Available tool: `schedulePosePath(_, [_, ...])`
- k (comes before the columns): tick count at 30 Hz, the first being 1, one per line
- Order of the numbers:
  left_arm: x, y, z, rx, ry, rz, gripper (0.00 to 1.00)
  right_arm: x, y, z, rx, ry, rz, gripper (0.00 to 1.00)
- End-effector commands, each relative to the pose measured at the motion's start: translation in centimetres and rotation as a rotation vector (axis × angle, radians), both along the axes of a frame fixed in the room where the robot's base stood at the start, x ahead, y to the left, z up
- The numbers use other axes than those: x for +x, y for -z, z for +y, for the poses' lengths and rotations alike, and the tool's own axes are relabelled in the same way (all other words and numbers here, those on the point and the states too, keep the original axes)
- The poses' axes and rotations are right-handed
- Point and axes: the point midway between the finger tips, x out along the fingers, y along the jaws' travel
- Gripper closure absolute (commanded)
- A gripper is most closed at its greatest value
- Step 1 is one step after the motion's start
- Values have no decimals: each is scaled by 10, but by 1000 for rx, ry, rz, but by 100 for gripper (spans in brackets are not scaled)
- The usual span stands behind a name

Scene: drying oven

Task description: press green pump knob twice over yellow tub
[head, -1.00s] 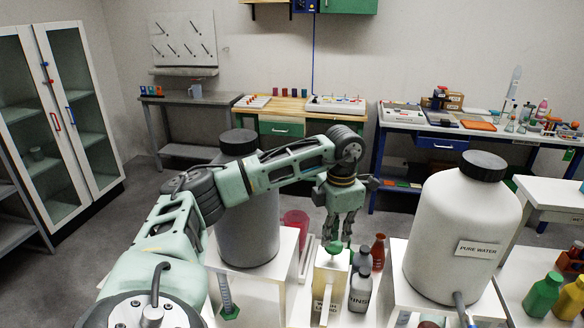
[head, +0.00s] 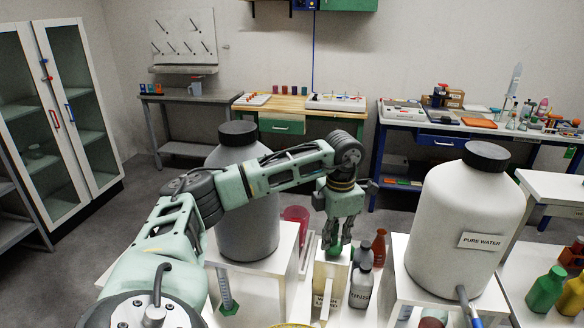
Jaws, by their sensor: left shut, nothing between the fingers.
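The green pump knob (head: 333,251) is on top of a cream dispenser (head: 328,281) with a label, standing right of centre near the front. My left gripper (head: 336,244) points down from above, shut and empty. Its fingertips are right at the knob and partly cover it; I cannot tell how far the knob is pushed in. A yellow rim (head: 290,325), probably of the yellow tub, just shows at the bottom edge; the rest is cut off. My right gripper is not in view.
A grey drum (head: 247,225) stands behind my left arm. A large white "PURE WATER" container (head: 463,220) stands at right. Small grey bottles (head: 361,286) and a reddish-brown bottle (head: 379,248) crowd the dispenser's right side.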

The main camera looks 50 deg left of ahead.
Motion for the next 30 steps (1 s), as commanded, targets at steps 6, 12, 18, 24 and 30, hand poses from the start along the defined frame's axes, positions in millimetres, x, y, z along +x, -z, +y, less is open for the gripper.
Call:
schedulePosePath(6, [-1, 2, -1, 0, 1, 5, 100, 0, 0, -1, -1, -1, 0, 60])
schedulePosePath(12, [-1, -6, -1, 0, 1, 5, 100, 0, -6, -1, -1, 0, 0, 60])
schedulePosePath(18, [-1, -19, -1, -1, 1, 4, 100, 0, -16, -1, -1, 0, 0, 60])
schedulePosePath(24, [-1, -31, 0, 0, 1, 3, 100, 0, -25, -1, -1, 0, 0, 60])
schedulePosePath(30, [0, -43, 0, -1, 1, 1, 100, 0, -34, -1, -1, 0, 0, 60])
